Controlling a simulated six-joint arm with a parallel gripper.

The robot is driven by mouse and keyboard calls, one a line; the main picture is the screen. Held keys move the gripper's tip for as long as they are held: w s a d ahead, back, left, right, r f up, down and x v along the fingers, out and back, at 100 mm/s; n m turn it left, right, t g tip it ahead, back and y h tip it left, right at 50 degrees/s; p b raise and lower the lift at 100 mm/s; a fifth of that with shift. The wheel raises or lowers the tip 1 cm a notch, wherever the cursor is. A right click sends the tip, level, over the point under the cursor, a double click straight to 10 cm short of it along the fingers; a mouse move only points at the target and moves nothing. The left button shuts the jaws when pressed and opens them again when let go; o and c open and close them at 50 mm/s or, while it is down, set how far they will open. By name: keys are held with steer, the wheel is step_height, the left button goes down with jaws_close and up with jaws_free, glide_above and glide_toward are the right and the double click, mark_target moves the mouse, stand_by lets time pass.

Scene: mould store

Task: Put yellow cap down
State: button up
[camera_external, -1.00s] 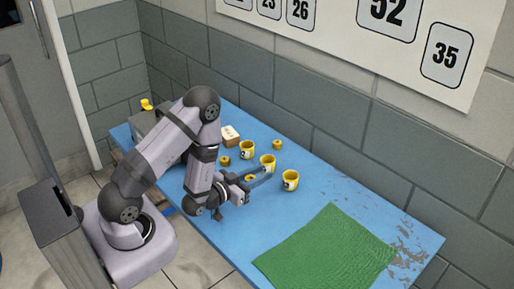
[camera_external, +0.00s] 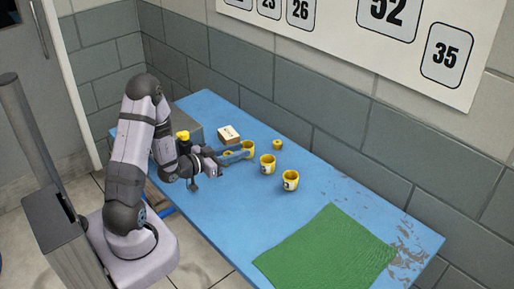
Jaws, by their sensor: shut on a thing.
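My gripper (camera_external: 240,155) is shut and sits low over the far left part of the blue table, in front of the row of yellow cups. A small yellow cap (camera_external: 228,154) shows at its fingers, mostly covered by them. It is too small to tell whether it is clear of the table. A second yellow cap (camera_external: 277,145) lies on the table near the wall. One yellow cup (camera_external: 248,146) is partly hidden behind the fingers.
Two more upright yellow cups, a middle one (camera_external: 267,165) and a nearer one (camera_external: 290,181), stand to the right of my gripper. A green cloth (camera_external: 328,248) covers the near right. The blue table (camera_external: 225,222) is bare in front.

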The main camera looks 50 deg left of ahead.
steer(key=h+b, duration=0.1)
steer(key=b, duration=0.2)
glide_above(204, 177)
steer(key=f, duration=0.1)
steer(key=shift+s+f+m, duration=0.1)
steer(key=shift+f+m, duration=0.1)
steer(key=shift+m, duration=0.2)
steer(key=shift+f, duration=4.8)
steer(key=shift+f, duration=0.3)
steer(key=o, duration=1)
steer(key=shift+r, duration=0.1)
